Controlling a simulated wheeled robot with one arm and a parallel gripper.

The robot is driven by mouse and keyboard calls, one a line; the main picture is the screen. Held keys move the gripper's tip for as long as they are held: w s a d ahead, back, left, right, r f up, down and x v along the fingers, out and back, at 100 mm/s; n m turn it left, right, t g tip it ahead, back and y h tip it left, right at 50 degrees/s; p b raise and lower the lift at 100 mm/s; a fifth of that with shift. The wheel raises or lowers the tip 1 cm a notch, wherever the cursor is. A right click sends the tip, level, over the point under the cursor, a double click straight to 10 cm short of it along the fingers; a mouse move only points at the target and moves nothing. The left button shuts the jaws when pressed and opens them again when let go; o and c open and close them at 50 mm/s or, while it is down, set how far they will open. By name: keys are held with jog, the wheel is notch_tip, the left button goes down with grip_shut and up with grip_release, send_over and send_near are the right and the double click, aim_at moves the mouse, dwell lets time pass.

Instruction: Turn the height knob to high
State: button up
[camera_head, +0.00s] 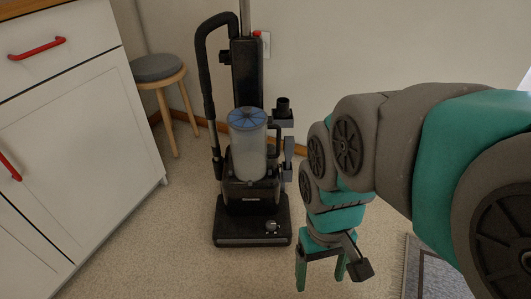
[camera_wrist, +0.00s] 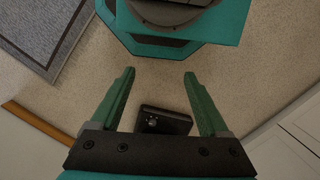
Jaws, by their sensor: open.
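A black upright vacuum cleaner (camera_head: 252,228) with a clear dust bin and blue lid stands on the floor, left of my arm. The small round height knob (camera_head: 271,227) is on top of its floor head, toward the right front; its setting is too small to read. My gripper (camera_head: 320,279) points down to the right of and nearer than the floor head, apart from it. In the wrist view my gripper (camera_wrist: 159,74) is open with nothing between its green fingers. The black floor head (camera_wrist: 165,121) and the knob (camera_wrist: 152,123) show beyond the fingers there.
White cabinets (camera_head: 85,130) with red handles stand at the left. A round grey stool (camera_head: 157,68) is behind, by the wall. A grey rug (camera_head: 432,270) lies at the lower right. The speckled floor (camera_head: 150,255) in front of the vacuum is clear.

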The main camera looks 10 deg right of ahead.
jog(key=w, duration=0.1)
jog(key=n+t+p, duration=0.2)
jog(key=n+p, duration=0.1)
jog(key=n, duration=1.4)
send_over(271, 224)
notch_tip(271, 224, down, 21)
notch_tip(271, 224, down, 15)
jog(key=shift+w+r+b, duration=0.1)
jog(key=shift+r+b, duration=0.05)
jog(key=shift+b, duration=0.6)
grip_shut()
